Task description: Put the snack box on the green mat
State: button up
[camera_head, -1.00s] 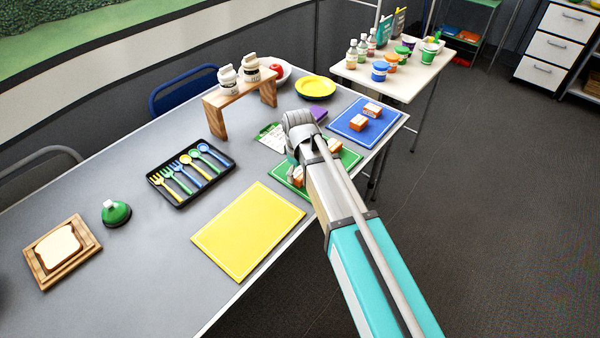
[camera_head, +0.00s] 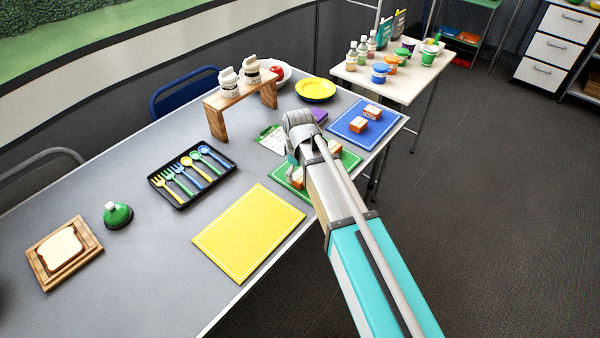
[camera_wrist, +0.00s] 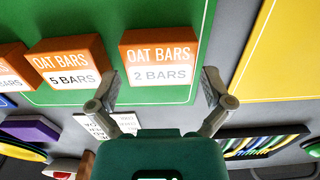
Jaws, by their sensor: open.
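The snack box nearest my gripper is an orange and white carton (camera_wrist: 160,60) marked "OAT BARS 2 BARS". It looks to be resting on the green mat (camera_wrist: 135,96) near the side toward the yellow mat. My gripper (camera_wrist: 160,85) is open, with one finger at each side of this carton and a gap visible at both sides. In the head view the carton (camera_head: 298,177) shows beside my arm on the green mat (camera_head: 282,170). My arm hides part of the mat and most of the gripper there. A second carton (camera_wrist: 65,62), marked "5 BARS", also sits on the green mat.
A blue mat (camera_head: 345,118) with two similar cartons lies beyond the green one. A yellow mat (camera_head: 248,232) lies bare on the near side.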

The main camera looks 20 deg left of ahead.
aim_at(299, 174)
notch_tip(299, 174, up, 11)
jog(key=p, duration=1)
jog(key=shift+p, duration=0.35)
dwell(0.6)
jog(key=s+d+m, duration=0.3)
jog(key=d+m, duration=0.3)
jog(key=d, duration=1.2)
jog(key=s+d+m, duration=0.3)
jog(key=d+m, duration=0.4)
jog(key=d, duration=1.2)
jog(key=shift+d+m, duration=0.3)
jog(key=shift+r, duration=0.15)
notch_tip(299, 174, up, 4)
jog(key=p, duration=0.4)
